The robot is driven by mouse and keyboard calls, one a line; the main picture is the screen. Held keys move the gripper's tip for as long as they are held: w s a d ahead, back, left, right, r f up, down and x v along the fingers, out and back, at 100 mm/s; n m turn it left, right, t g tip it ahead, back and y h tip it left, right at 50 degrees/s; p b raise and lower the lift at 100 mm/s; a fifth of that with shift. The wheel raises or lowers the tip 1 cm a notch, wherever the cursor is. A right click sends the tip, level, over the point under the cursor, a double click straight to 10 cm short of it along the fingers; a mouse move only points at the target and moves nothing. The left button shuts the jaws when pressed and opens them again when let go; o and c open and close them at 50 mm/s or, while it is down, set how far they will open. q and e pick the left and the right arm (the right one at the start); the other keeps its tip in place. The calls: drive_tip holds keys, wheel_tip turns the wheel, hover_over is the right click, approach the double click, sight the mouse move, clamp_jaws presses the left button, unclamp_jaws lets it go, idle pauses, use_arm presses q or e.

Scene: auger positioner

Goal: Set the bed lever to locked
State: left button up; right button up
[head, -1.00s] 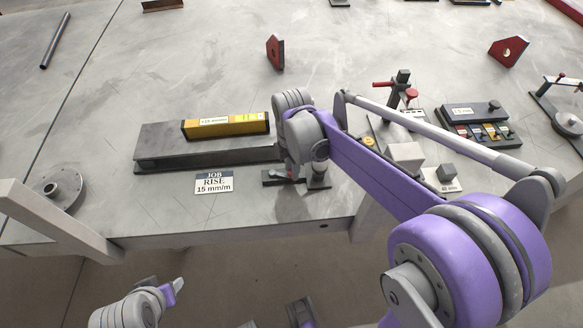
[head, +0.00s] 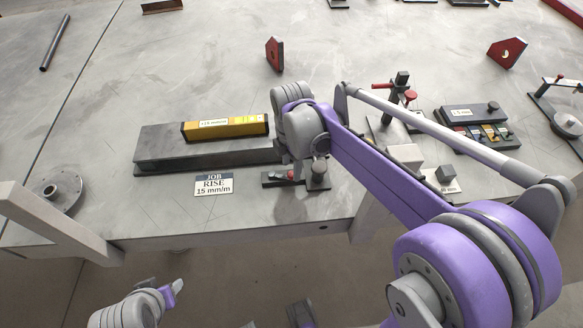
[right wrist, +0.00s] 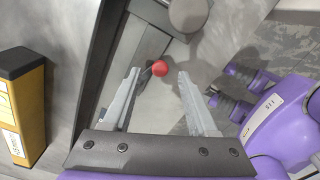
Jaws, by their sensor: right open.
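The bed lever shows as a red knob (right wrist: 159,68) in the right wrist view, beside a grey bar and a round grey knob (right wrist: 188,14).
A yellow level (head: 226,127) lies on a long grey bed (head: 155,150) left of my right gripper. A "JOB RISE 15 mm/m" card (head: 213,184) lies in front. A red-handled clamp (head: 397,95) and a block case (head: 470,115) stand to the right.

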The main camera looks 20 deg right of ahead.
sight(292, 174)
wheel_tip(292, 174, up, 9)
drive_tip(key=shift+p, duration=0.45)
drive_tip(key=shift+f, duration=0.15)
drive_tip(key=s+f+m+t+p, duration=0.2)
drive_tip(key=s+m, duration=0.5)
drive_tip(key=m, duration=0.2)
drive_tip(key=s+a+f+m+t+p, duration=0.1)
drive_tip(key=s+f+m+t+p, duration=0.1)
drive_tip(key=s+m, duration=0.6)
drive_tip(key=shift+s+a+m+t+p, duration=0.3)
drive_tip(key=shift+m+t+p, duration=0.4)
drive_tip(key=shift+m, duration=0.4)
